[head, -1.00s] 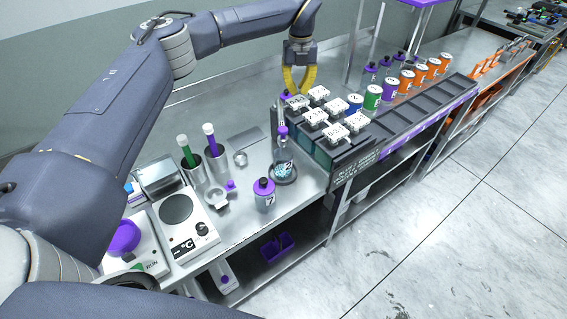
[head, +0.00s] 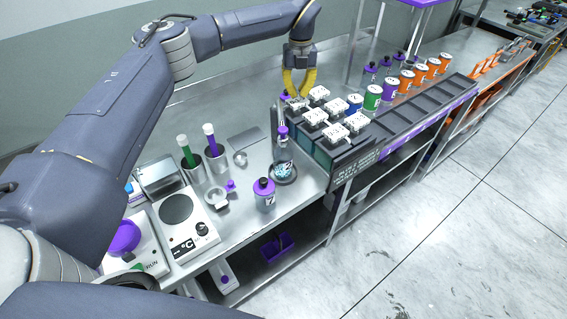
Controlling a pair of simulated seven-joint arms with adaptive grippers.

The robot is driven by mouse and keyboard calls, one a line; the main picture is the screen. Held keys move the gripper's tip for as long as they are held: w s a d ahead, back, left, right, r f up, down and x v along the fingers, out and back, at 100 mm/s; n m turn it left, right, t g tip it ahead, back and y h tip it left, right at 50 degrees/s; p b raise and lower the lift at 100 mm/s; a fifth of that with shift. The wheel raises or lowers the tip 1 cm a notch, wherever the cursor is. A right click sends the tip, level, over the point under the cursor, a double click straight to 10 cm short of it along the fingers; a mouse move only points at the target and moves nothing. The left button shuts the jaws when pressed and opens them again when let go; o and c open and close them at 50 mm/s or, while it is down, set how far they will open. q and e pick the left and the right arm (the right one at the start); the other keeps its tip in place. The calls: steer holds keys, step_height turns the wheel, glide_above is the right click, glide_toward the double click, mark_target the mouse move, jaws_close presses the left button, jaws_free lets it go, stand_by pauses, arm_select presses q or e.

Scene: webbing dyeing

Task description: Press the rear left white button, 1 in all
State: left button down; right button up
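Several white buttons stand in two rows on a dark unit. The rear left white button (head: 297,104) is at the far left end, partly close under my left gripper. Another white button (head: 318,93) is to its right, and a further one (head: 314,117) is nearer the front. My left gripper (head: 298,95) points down with its yellow fingers apart and nothing visible between them. Its fingertips are right over or just behind the rear left button; I cannot tell whether they touch it. My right gripper is not in view.
A dispenser with a purple cap (head: 283,148) stands just left of the unit. A purple-capped bottle (head: 264,196) and a hotplate (head: 177,212) are nearer the front. The floor at right is clear.

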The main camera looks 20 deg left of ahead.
mark_target(297, 100)
arm_select(q)
steer(key=shift+f, duration=2)
steer(key=shift+r, duration=2.5)
step_height(297, 100, up, 6)
